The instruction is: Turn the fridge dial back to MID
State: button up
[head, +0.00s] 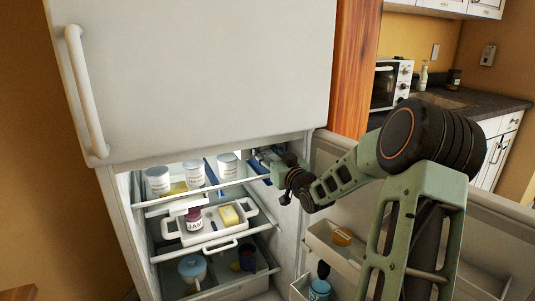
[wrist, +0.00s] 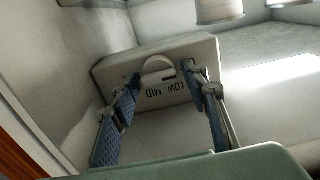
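The fridge dial (wrist: 158,68) is a pale round knob on a light control box (wrist: 195,50) inside the fridge, seen in the wrist view. The words MID and LOW show upside down on the box, MID to the left and LOW to the right. I cannot tell clearly which word the dial points to. My gripper (wrist: 160,80) is open, with one blue-padded finger on each side of the dial and gaps beside it. In the head view my gripper (head: 264,164) reaches into the upper right of the fridge; the dial is hidden there.
The fridge's lower door (head: 475,225) stands open to the right, with items in its bins. White jars (head: 195,173) stand on the top shelf, left of my gripper. A white tray (head: 214,238) with a jam jar and a yellow block sits below. The upper door (head: 200,80) is shut.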

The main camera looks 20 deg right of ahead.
jog(key=c, duration=0.9)
jog(key=shift+o, duration=0.2)
